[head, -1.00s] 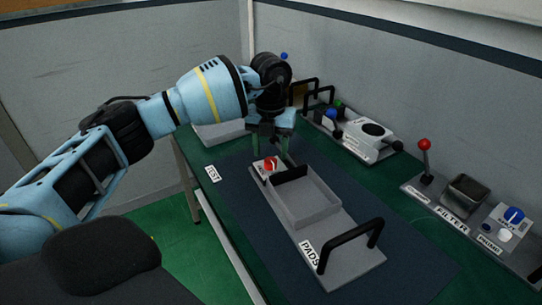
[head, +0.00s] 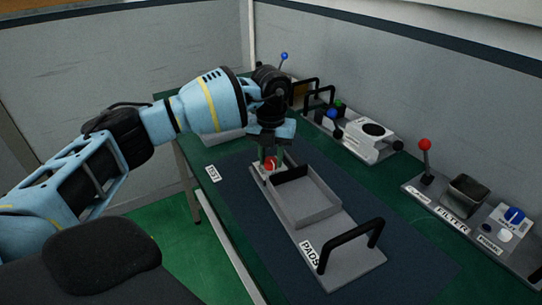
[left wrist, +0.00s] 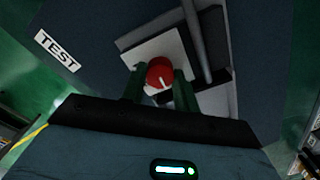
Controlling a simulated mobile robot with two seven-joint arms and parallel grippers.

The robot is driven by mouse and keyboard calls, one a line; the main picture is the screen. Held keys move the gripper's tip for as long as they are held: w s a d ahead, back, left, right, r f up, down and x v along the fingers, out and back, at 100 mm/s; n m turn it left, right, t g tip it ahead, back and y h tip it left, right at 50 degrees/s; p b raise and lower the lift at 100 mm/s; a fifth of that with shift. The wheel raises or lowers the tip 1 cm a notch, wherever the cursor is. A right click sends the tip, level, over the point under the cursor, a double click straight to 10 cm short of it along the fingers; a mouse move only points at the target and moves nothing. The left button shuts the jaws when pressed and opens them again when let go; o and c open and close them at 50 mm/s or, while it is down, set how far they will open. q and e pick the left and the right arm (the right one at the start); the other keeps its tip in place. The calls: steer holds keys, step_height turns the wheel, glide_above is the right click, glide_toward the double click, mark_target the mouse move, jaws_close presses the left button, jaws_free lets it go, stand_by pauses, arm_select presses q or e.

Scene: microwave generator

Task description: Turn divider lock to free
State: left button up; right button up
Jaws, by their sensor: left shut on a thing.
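The divider lock is a red round knob (head: 270,163) with a white pointer line, on a pale plate at the far end of the grey PADS tray (head: 318,222). My left gripper (head: 268,158) points down over the knob with a green finger on each side of it. The left wrist view shows the red knob (left wrist: 160,73) between the green fingertips, and the gripper is shut on it. The white line points down in that view. Lettering on the plate is too small or hidden to read. My right gripper is not in view.
A black handle (head: 350,240) rises at the tray's near end. A TEST label (head: 213,174) lies to the left. A FILTER unit (head: 465,205) with a red-topped lever stands at the right. Another unit with a round opening (head: 375,130) stands behind. The dark mat beside the tray is clear.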

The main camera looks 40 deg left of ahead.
arm_select(q)
steer(key=shift+m, duration=0.3)
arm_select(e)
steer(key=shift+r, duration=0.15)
arm_select(q)
steer(key=m+p, duration=0.1)
steer(key=m, duration=0.2)
steer(key=shift+r, duration=0.1)
steer(key=m+p, duration=0.1)
steer(key=m, duration=0.8)
steer(key=shift+m, duration=0.3)
steer(key=m, duration=0.4)
steer(key=shift+m, duration=0.3)
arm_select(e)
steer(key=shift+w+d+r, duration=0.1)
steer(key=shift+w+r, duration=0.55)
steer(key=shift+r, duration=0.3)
arm_select(q)
steer(key=o, duration=1)
